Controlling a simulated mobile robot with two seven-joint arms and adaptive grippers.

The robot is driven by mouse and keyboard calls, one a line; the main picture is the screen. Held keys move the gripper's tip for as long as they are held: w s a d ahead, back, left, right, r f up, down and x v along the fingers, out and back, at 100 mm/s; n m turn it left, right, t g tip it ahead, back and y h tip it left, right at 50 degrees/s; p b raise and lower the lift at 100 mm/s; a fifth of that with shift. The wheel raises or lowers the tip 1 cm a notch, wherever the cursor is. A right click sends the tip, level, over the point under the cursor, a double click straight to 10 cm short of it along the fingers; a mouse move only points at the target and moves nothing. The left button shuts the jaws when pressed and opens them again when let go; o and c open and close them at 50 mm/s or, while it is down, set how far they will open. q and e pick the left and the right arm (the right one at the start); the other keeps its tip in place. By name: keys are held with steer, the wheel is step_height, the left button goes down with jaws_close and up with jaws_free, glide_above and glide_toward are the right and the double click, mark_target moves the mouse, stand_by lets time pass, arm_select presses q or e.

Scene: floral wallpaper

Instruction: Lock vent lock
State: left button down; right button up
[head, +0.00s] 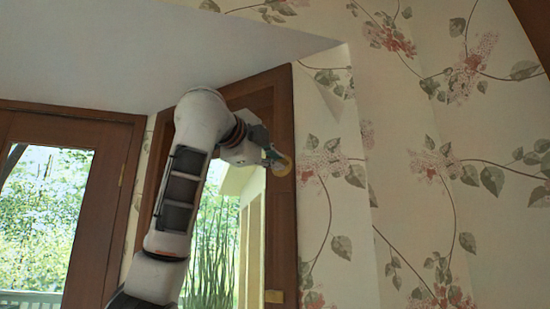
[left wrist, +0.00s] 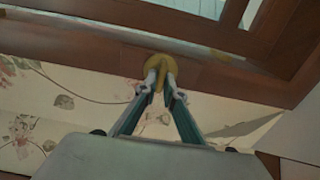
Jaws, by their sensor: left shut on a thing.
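The brass vent lock (head: 283,166) sits on the brown wooden window frame, on the right upright in the head view. My left gripper (head: 270,157) reaches up to it from the left. In the left wrist view the rounded brass lock (left wrist: 158,64) is at the frame's edge. The two fingertips of my left gripper (left wrist: 160,82) are close together and shut on it. The fingertips cover part of the lock, so its exact turn is hard to tell. My right gripper is not in view.
The wooden window frame (head: 282,230) surrounds bright glass. A small brass piece (head: 274,296) is lower on the same upright. Floral wallpaper (head: 430,190) covers the wall to the right. A second wooden-framed window or door (head: 118,170) stands at the left, under a sloping white ceiling.

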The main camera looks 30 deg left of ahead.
arm_select(q)
steer(key=shift+f+m, duration=0.1)
steer(key=shift+m, duration=0.4)
steer(key=c, duration=2.1)
jaws_free()
steer(key=shift+c, duration=0.2)
steer(key=s+d, duration=0.1)
steer(key=s, duration=1.1)
